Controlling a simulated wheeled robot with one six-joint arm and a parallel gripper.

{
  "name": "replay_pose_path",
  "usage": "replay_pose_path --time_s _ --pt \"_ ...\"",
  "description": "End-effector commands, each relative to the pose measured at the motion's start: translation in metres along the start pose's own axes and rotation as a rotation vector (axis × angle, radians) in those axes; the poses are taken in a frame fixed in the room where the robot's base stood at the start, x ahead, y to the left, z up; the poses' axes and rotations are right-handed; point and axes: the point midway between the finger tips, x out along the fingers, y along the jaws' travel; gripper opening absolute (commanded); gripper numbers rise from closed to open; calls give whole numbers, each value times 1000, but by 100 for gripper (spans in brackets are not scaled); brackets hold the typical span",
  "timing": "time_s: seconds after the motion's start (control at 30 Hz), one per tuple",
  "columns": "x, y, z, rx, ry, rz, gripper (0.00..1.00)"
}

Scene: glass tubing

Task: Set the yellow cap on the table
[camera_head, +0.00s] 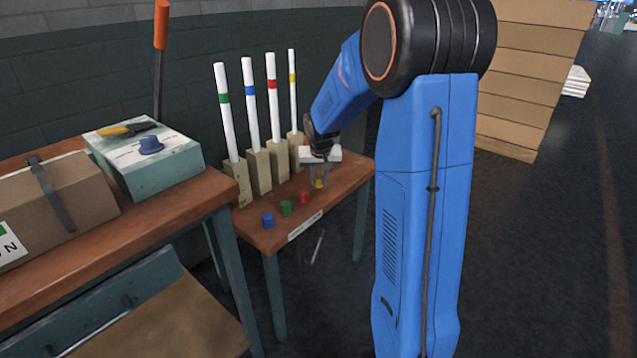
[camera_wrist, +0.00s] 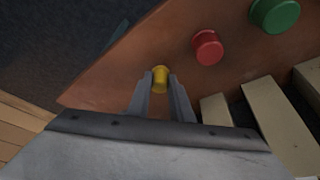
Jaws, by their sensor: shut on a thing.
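The small yellow cap (camera_wrist: 160,79) is between the fingertips of my gripper (camera_wrist: 161,84) in the wrist view, and the jaws are shut on it. In the head view the yellow cap (camera_head: 319,183) shows below my gripper (camera_head: 319,180), over the right part of the small wooden table (camera_head: 340,185). I cannot tell whether the cap touches the tabletop or is slightly above it.
A red cap (camera_head: 303,196), a green cap (camera_head: 286,208) and a blue cap (camera_head: 268,220) stand in a row to the left. Behind are several wooden blocks (camera_head: 259,170) holding white tubes with coloured bands. The table's edge is close to the yellow cap.

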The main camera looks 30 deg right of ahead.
Motion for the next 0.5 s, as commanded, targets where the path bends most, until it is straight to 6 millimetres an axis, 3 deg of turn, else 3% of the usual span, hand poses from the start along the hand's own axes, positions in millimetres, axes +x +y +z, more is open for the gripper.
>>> replay_pose_path --time_s 0.1,0.47,0.5 --pt "12 0 6 0 -1 0 0" --pt "16 0 7 -1 -1 0 0" --pt "16 0 7 -1 0 0 22"
